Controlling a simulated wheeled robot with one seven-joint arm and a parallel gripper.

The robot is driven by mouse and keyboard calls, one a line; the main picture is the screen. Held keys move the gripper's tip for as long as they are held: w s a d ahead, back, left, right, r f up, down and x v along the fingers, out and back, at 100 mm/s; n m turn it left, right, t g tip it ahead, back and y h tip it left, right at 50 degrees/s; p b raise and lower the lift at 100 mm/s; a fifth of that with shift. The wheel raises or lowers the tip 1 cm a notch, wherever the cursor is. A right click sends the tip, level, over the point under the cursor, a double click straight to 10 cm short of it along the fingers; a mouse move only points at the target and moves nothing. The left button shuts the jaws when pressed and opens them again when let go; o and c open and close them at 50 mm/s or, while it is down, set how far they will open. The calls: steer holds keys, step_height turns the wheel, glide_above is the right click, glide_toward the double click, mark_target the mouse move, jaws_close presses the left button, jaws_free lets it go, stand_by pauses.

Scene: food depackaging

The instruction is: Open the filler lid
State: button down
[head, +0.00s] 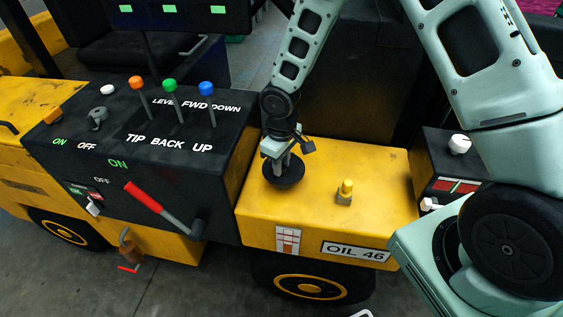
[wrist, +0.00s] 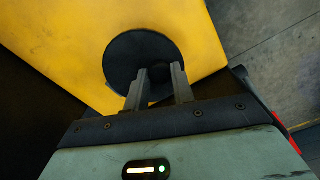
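The filler lid (head: 285,178) is a round black disc on top of the yellow tank (head: 390,185), near its left back corner. It lies flat on the tank top as far as I see. My gripper (head: 283,158) points down with its fingertips at the middle of the lid. In the wrist view, my gripper (wrist: 160,80) has its two grey fingers apart over the lid (wrist: 127,52). A dark shape like a knob shows between them. I cannot tell whether the fingers press on it. The lid's near part is hidden behind the fingers.
A black control panel (head: 125,175) with levers and a red handle (head: 144,196) is at the left. A black box (head: 452,165) with a white knob is at the right.

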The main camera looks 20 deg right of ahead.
steer(key=shift+r, duration=0.15)
steer(key=r+p, duration=0.1)
steer(key=p, duration=0.1)
steer(key=g+p, duration=0.1)
steer(key=p, duration=0.1)
steer(key=shift+w+d+r+y+p, duration=0.3)
steer(key=shift+w+r+y+p, duration=0.05)
steer(key=shift+y, duration=0.05)
steer(key=g+p, duration=0.1)
steer(key=w+r+g+y+p, duration=0.1)
steer(key=p, duration=0.1)
steer(key=shift+w+d+r, duration=0.1)
steer(key=shift+w+d, duration=0.05)
steer(key=shift+d, duration=0.2)
steer(key=shift+w+d+r+g+y+b, duration=0.25)
steer(key=shift+w+g+y, duration=0.15)
steer(key=shift+g, duration=0.1)
steer(key=shift+w+d+r+g+y+b, duration=0.15)
steer(key=shift+w+d+g+y, duration=0.1)
steer(key=shift+w+g+y, duration=0.2)
steer(key=shift+w+d+r+g+y+b, duration=0.3)
steer(key=shift+w+d+g+y+b, duration=0.2)
steer(key=shift+g, duration=0.2)
steer(key=shift+w+d+r+g+y+b, duration=0.3)
steer(key=shift+w+g+y+b, duration=0.1)
steer(key=shift+g+b, duration=0.25)
